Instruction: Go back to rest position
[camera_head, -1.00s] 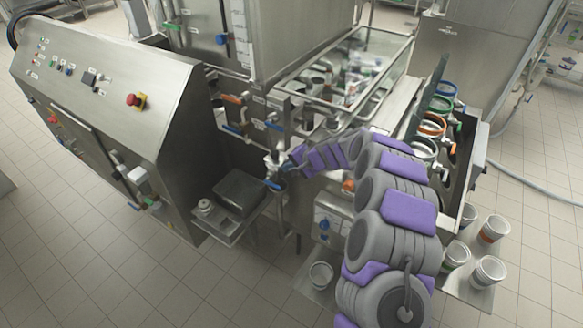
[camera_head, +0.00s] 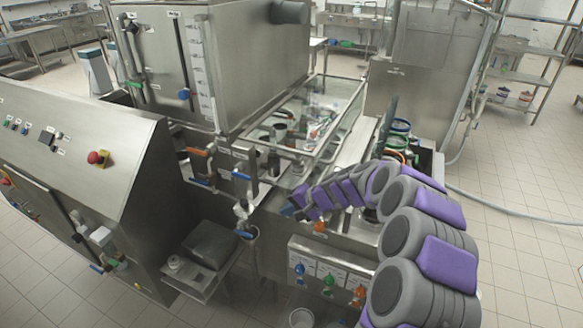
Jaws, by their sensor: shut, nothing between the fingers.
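My purple and grey arm reaches in from the lower right. My gripper (camera_head: 287,211) is small at its far end, in front of the machine's tank section. It is shut and holds nothing that I can see. It is to the right of the blue-handled valve (camera_head: 244,234) and apart from it. Beside this valve is a pale round rim, too small to tell what it is.
A control cabinet with a red emergency button (camera_head: 97,158) stands at left. A small shelf (camera_head: 196,279) carries a dark box. A panel with coloured knobs (camera_head: 328,280) is below my arm. A white cup (camera_head: 301,318) is at the bottom edge. Tiled floor is open at right.

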